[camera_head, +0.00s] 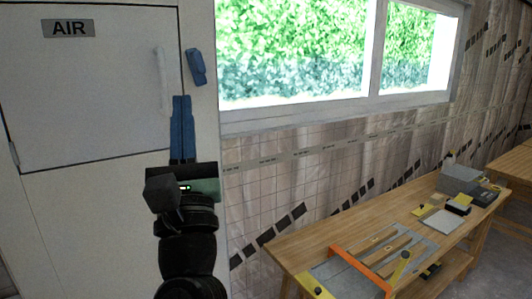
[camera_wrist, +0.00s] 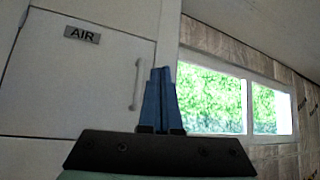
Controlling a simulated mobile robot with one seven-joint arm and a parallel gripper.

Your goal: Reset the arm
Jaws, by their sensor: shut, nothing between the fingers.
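My gripper (camera_head: 181,99) is raised in front of the white panel, with its two blue fingers pointing up and closed together. It holds nothing. In the wrist view the fingers (camera_wrist: 160,72) stand side by side at the centre, their tips close together. The fingers overlap part of the view of the panel's right edge, and I cannot judge the distance to it well.
A white panel door (camera_head: 90,110) marked AIR has a pale upright handle (camera_head: 162,80). A blue piece (camera_head: 196,67) sits right of the handle. A window (camera_head: 295,50) is further right. A wooden workbench (camera_head: 300,245) with tools and boxes stands at lower right.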

